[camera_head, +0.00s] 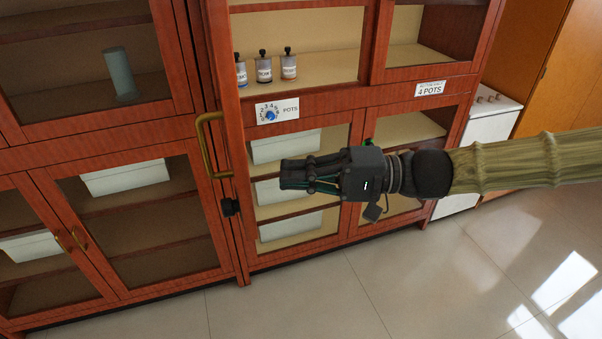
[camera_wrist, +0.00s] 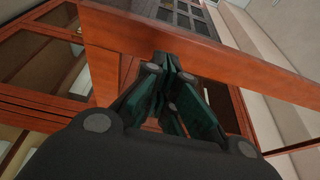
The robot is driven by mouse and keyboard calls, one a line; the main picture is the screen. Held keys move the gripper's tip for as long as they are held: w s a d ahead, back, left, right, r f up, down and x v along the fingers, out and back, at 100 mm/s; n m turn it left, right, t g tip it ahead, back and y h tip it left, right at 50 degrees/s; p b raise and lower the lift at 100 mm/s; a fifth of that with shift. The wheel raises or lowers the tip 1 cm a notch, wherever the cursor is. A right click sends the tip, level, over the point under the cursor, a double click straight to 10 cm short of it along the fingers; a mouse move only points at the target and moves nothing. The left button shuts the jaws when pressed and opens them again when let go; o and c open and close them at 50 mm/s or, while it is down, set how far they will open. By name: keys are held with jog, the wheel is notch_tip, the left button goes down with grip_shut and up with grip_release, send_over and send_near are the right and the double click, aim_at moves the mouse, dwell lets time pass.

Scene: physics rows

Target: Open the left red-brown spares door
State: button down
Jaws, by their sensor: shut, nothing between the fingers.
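The red-brown door (camera_head: 229,75) stands out from the cabinet front, seen nearly edge-on, with its brass handle (camera_head: 207,146) on its left face. The shelves to its right show uncovered. My gripper (camera_head: 284,175) is shut and empty. It points left in front of the lower shelves, to the right of the door in the picture. In the wrist view, my gripper's closed fingertips (camera_wrist: 165,62) are close to a red-brown board (camera_wrist: 205,50) that crosses the view; whether they touch it I cannot tell. A black fitting (camera_head: 230,206) sits low on the door edge.
Several small bottles (camera_head: 264,68) stand on a shelf above a dial label (camera_head: 277,110). White boxes (camera_head: 286,147) lie on lower shelves. Other glazed doors (camera_head: 150,225) are closed at left. A white unit (camera_head: 487,120) stands at right. The tiled floor (camera_head: 400,290) in front is clear.

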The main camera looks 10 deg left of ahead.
jog(key=d, duration=1.3)
jog(key=s+d+f+m+t+h, duration=0.1)
jog(key=s+f+m+h, duration=0.15)
jog(key=f, duration=0.95)
jog(key=s+f+m+h, duration=0.1)
jog(key=s+f+h, duration=0.15)
jog(key=f, duration=0.95)
jog(key=s+d+f+m+t+h, duration=0.1)
jog(key=f+h, duration=0.2)
jog(key=f, duration=0.8)
jog(key=s+d+f+t+h, duration=0.1)
jog(key=s+d+f+h, duration=0.3)
jog(key=d+f, duration=0.6)
jog(key=s+d+f+n+t+h, duration=0.1)
jog(key=s+d+f+h, duration=0.4)
jog(key=s+d+f, duration=0.3)
jog(key=shift+d+f, duration=0.9)
jog(key=shift+f, duration=1.15)
jog(key=shift+s, duration=0.2)
